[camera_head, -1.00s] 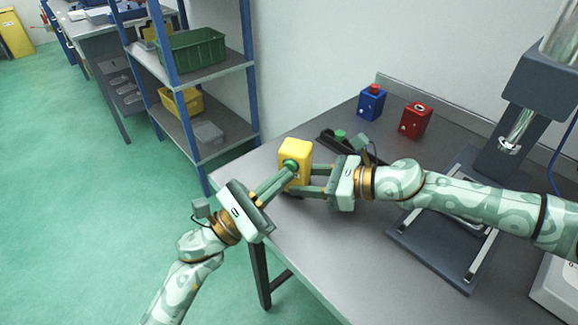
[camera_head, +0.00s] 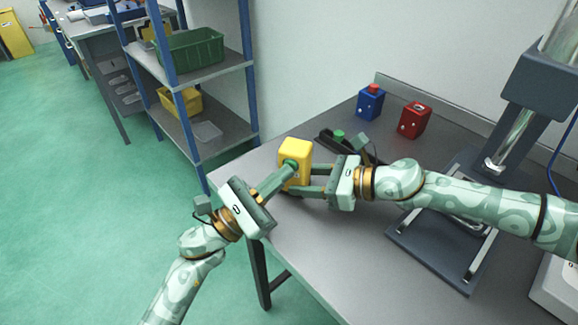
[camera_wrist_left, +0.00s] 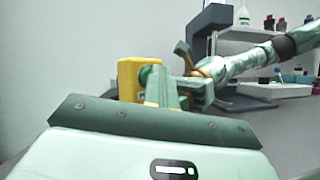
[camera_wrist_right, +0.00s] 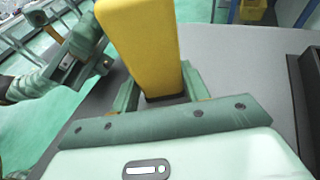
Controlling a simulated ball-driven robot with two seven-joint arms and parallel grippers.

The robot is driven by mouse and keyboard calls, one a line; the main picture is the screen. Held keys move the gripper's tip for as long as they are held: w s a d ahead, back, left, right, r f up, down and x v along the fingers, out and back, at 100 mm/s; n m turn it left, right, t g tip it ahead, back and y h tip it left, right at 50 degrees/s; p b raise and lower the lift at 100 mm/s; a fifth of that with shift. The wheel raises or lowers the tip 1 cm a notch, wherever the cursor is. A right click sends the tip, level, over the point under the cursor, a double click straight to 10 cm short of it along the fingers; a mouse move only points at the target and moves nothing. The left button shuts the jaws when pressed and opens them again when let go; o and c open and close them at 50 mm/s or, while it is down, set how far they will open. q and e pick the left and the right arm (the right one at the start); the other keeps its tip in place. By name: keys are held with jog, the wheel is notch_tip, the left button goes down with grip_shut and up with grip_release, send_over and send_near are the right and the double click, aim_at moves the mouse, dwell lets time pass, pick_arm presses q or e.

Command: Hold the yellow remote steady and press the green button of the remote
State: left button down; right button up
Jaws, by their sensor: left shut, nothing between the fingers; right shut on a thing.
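The yellow remote (camera_head: 297,150) stands upright near the table's left edge; it also shows in the left wrist view (camera_wrist_left: 127,78) and large in the right wrist view (camera_wrist_right: 143,45). Its green button (camera_head: 290,165) is on the side facing my left gripper and is partly hidden by the fingertips. My right gripper (camera_head: 298,181) is shut on the lower part of the remote, one finger on each side. My left gripper (camera_head: 287,170) is shut and empty, its fingertips at the green button. I cannot tell how far the button is pressed in.
Behind the remote lies a dark device with a green knob (camera_head: 339,134). A blue box (camera_head: 370,103) and a red box (camera_head: 415,120) stand at the back. A press with a shiny ram (camera_head: 503,150) stands right. A shelf (camera_head: 205,148) stands left of the table.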

pick_arm(q)
jog(key=shift+s+a+f, duration=0.1)
jog(key=shift+s+f, duration=0.35)
jog(key=shift+f, duration=0.3)
pick_arm(e)
jog(key=shift+d+f, duration=0.1)
jog(key=shift+f, duration=0.05)
pick_arm(q)
jog(key=shift+s+a, duration=0.25)
jog(key=shift+s, duration=0.15)
pick_arm(e)
jog(key=shift+s+a, duration=0.15)
jog(key=shift+a, duration=0.1)
pick_arm(q)
jog(key=shift+r, duration=0.1)
